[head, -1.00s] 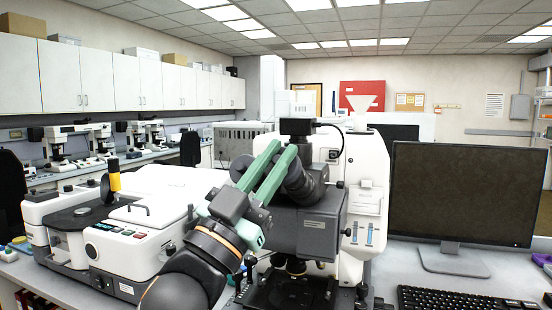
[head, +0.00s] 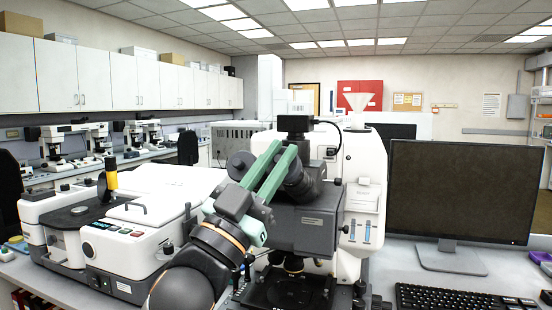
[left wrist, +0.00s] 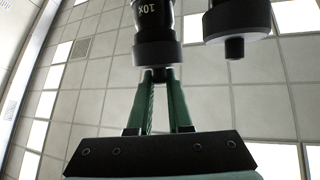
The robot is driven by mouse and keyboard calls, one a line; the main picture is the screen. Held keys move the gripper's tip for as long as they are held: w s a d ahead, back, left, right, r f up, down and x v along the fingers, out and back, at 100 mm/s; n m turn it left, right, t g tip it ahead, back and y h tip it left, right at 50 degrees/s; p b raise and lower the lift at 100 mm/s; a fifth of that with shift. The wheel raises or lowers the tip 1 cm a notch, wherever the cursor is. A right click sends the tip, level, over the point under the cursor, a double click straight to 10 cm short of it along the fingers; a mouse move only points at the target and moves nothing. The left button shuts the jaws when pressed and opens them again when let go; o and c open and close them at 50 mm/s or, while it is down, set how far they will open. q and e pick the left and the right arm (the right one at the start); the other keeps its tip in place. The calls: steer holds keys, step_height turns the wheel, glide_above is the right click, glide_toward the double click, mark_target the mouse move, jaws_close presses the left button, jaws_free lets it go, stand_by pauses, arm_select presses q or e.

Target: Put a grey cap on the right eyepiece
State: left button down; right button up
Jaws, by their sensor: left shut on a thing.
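My left gripper (head: 283,150) reaches up in front of the microscope's eyepieces, its two green fingers close together. In the left wrist view, the fingertips (left wrist: 158,74) are shut on a small dark piece (left wrist: 160,75), which looks like the grey cap. It lies in line with the end of the eyepiece marked 10X (left wrist: 156,45); I cannot tell whether it is seated or only touching. The other eyepiece (left wrist: 238,20) is at the right of that view, with a narrower dark end. In the head view, the fingers and arm partly hide the eyepieces (head: 302,182). My right gripper is not in view.
The microscope body (head: 364,190) stands behind the gripper. A white instrument (head: 135,235) fills the bench at left, close to my left arm. A monitor (head: 460,190) and keyboard (head: 450,298) are at right. Some bare bench (head: 385,262) shows between microscope and monitor.

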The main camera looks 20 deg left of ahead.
arm_select(q)
steer(key=shift+w+f+y+b, duration=0.15)
steer(key=shift+w+f+b, duration=0.1)
steer(key=shift+w, duration=0.25)
steer(key=shift+w+f+y+b, duration=0.15)
steer(key=shift+w+f, duration=0.1)
steer(key=shift+w, duration=0.2)
steer(key=shift+c, duration=1.8)
jaws_free()
steer(key=shift+s+f, duration=0.1)
steer(key=b+v, duration=0.2)
steer(key=v, duration=0.4)
steer(key=shift+s+f+b, duration=0.25)
steer(key=shift+s+b, duration=0.05)
steer(key=shift+a, duration=0.15)
